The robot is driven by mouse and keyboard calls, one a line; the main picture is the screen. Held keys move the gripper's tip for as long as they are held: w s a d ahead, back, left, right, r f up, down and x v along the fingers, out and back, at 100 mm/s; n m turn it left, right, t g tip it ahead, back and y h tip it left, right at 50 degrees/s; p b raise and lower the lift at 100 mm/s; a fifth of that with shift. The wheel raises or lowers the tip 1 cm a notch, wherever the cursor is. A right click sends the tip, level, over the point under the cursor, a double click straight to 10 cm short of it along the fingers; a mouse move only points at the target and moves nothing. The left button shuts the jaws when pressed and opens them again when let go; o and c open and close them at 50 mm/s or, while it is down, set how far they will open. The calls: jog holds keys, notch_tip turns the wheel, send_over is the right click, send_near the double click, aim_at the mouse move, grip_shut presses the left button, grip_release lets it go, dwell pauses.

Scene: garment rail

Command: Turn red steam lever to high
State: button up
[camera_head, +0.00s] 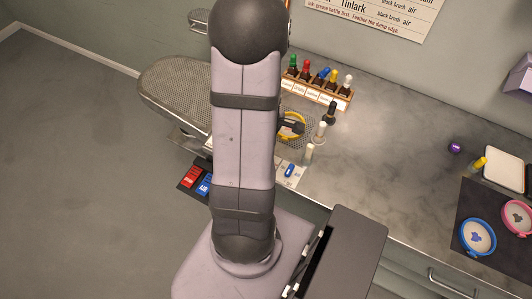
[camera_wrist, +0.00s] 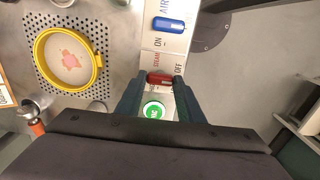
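The red steam lever (camera_wrist: 160,78) shows in the wrist view on a pale panel marked STEAM, ON and OFF. My gripper (camera_wrist: 160,80) is at the lever, one fingertip at each end of the red handle. The fingertips stand apart with the handle filling the space between them; whether they press on it I cannot tell. A round green button or dial (camera_wrist: 153,110) shows between the fingers, nearer the palm. In the head view my arm hides the gripper and the red lever.
A blue lever (camera_wrist: 170,25) marked AIR is on the same panel; it also shows in the head view (camera_head: 290,170). A yellow-rimmed hoop (camera_wrist: 100,62) lies on the perforated plate beside it. Several bottles stand in a wooden rack (camera_head: 318,92).

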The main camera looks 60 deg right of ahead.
jog(key=shift+m, duration=0.4)
jog(key=m+p, duration=0.1)
jog(key=m, duration=0.2)
jog(key=shift+r+m, duration=0.1)
jog(key=shift+m, duration=0.2)
jog(key=m, duration=0.4)
jog(key=shift+m+p, duration=0.3)
jog(key=shift+p, duration=0.05)
jog(key=m, duration=0.4)
jog(key=shift+p, duration=0.3)
jog(key=m, duration=0.4)
jog(key=shift+m, duration=0.4)
jog(key=o, duration=1.1)
jog(key=shift+c, duration=0.2)
